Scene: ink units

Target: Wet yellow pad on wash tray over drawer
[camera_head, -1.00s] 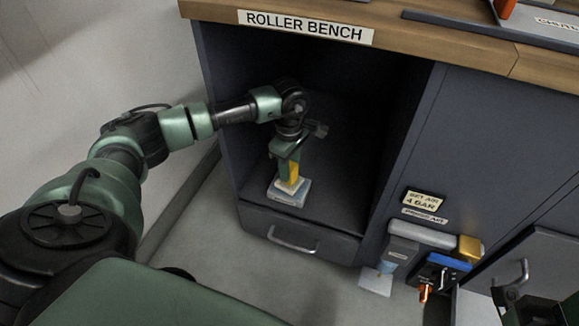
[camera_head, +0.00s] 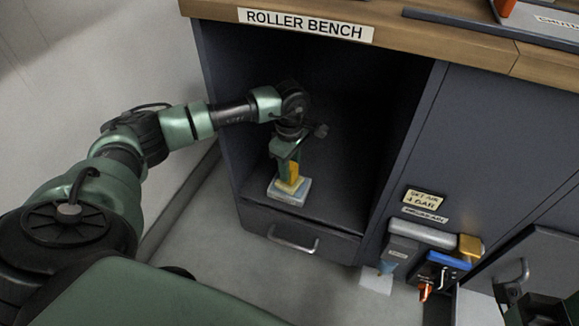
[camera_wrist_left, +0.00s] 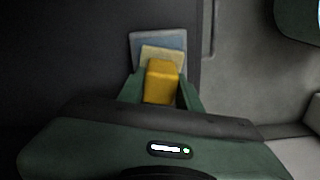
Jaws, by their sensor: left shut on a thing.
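My left gripper (camera_head: 286,165) reaches into the open bay under the bench, pointing down, and is shut on the yellow pad (camera_head: 294,172). The pad is a yellow block with a paler yellow lower part. It also shows between the green fingers in the left wrist view (camera_wrist_left: 161,82). The pale grey-blue wash tray (camera_head: 300,195) is on the bay floor near its front edge, above the drawer (camera_head: 270,228). The pad's lower end is over the tray and looks to be at its surface; contact is hard to tell. A dark green part at the bottom right may be my right gripper, mostly cut off.
The bay's side walls and the wooden bench top (camera_head: 420,35) frame my left arm. The drawer's handle (camera_head: 292,240) sticks out below. To the right, a grey dispenser (camera_head: 398,255) and a blue-topped unit (camera_head: 448,261) are on the cabinet front.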

